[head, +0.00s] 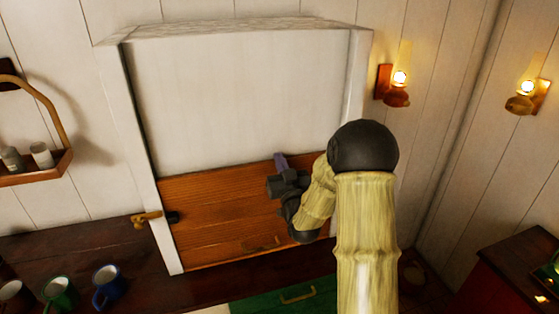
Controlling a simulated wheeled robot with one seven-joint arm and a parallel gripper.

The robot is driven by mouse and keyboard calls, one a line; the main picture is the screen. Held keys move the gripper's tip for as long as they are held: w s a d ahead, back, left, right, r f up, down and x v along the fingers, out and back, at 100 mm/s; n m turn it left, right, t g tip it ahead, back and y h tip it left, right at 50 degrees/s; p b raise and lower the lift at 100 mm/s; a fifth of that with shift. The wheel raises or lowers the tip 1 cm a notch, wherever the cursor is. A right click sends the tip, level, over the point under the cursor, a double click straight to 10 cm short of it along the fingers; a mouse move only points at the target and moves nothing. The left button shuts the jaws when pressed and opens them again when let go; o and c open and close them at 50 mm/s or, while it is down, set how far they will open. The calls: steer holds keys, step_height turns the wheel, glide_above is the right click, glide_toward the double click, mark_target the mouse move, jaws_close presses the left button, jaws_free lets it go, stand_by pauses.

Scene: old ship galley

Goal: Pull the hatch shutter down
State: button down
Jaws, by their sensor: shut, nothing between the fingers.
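The hatch shutter (210,215) is a brown wooden panel in the lower part of a tall white frame (135,150). Its lower edge lies close to the dark counter. A handle (262,243) shows low on the panel. My gripper (281,161) is shut and empty, in front of the panel's upper right part, its purplish tip near the panel's top edge. I cannot tell whether it touches the panel. My arm hides the panel's right side. A brass latch (147,218) sits on the frame's left post, with a dark piece beside it on the panel.
Several mugs, including a green mug (60,292) and a blue mug (107,286), stand on the dark counter (60,250) at lower left. A green item with a handle (297,294) lies below the hatch. A shelf (35,170) and wall lamps (396,92) flank the frame.

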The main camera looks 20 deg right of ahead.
step_height(320, 180, up, 3)
steer(key=shift+s+a+r, duration=0.1)
steer(key=b+v, duration=0.5)
steer(key=v, duration=0.5)
steer(key=shift+f, duration=0.2)
